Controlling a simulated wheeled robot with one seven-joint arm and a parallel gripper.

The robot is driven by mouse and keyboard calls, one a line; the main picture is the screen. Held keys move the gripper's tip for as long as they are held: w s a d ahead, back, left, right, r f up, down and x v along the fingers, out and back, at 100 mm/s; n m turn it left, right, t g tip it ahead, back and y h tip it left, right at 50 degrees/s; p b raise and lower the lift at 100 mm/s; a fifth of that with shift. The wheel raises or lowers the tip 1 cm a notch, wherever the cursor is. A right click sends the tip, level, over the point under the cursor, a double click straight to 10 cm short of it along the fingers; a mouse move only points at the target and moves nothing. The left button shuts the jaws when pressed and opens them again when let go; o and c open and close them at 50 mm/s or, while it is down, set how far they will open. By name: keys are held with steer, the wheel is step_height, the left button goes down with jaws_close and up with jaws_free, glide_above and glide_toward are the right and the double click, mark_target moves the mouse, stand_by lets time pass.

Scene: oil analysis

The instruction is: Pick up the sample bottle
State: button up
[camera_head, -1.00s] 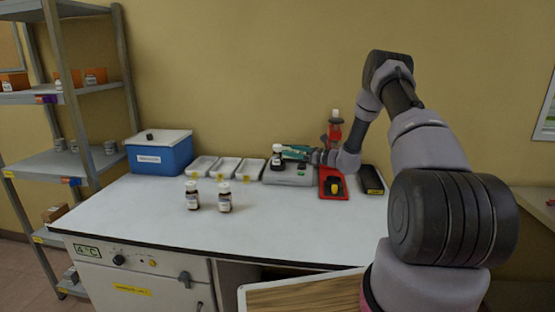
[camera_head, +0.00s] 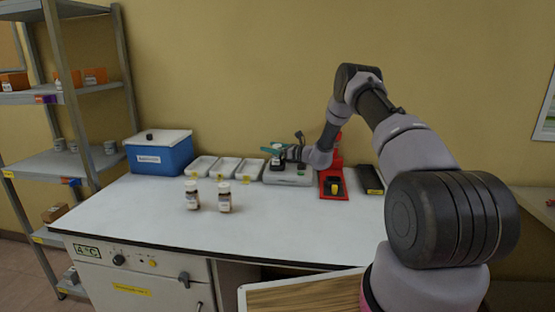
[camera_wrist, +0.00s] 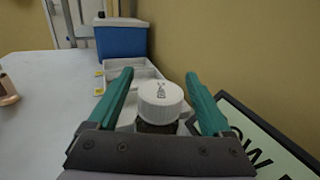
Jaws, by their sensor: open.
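A sample bottle with a white cap (camera_wrist: 160,98) stands upright on the grey scale-like device (camera_head: 290,177) at the back of the bench. My gripper (camera_wrist: 158,77) is open, with one green finger on each side of the cap in the wrist view. I see a gap between each finger and the cap. The bottle's dark body is mostly hidden below the cap and behind the gripper. In the head view, my gripper (camera_head: 276,148) is at the bottle's top. Two more brown bottles with white caps, a left one (camera_head: 192,197) and a right one (camera_head: 224,199), stand on the open bench.
White trays (camera_head: 228,168) and a blue box (camera_head: 160,154) stand left of the device. A red stand (camera_head: 333,184) and a dark flat item (camera_head: 370,180) are right of it. The wall is close behind. The front of the white bench (camera_head: 150,215) is clear.

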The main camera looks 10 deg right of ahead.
jaws_close()
steer(key=shift+r, duration=0.15)
